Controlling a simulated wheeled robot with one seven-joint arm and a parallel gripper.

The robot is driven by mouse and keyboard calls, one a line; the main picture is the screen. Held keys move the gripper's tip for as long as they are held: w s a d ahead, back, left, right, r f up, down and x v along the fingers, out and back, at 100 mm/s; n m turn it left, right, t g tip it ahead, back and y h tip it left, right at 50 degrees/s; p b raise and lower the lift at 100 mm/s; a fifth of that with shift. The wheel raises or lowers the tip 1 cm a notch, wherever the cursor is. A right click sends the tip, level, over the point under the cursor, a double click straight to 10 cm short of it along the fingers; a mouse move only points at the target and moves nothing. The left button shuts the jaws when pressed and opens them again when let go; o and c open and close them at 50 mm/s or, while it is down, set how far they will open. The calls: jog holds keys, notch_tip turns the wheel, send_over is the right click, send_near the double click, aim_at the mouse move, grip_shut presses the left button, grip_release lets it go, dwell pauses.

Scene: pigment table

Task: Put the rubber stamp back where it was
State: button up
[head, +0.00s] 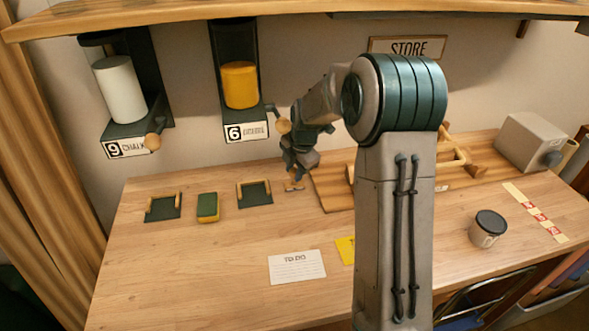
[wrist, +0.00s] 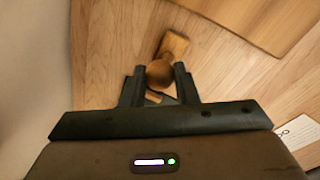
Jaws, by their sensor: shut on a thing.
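The rubber stamp (wrist: 160,74) has a round wooden knob and a pale wooden base, seen from above in the wrist view. My gripper (wrist: 159,80) is shut on its knob, with one dark finger on each side. In the head view my gripper (head: 297,172) points down over the back of the table, with the small stamp (head: 294,186) under it. I cannot tell whether the stamp's base touches the tabletop. It is just left of the wooden board (head: 328,190) and right of a dark green pad with a wooden rail (head: 254,195).
Left stand a green and yellow block (head: 208,207) and another railed green pad (head: 163,208). Chalk (head: 127,150) and yellow pigment (head: 246,131) dispensers hang above. A to-do note (head: 297,267) and lidded mug (head: 486,230) are nearer the front. The front left table is clear.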

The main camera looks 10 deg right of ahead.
jog(key=o, duration=0.8)
jog(key=v, duration=1.2)
jog(key=shift+r+b, duration=0.1)
jog(key=shift+b, duration=0.3)
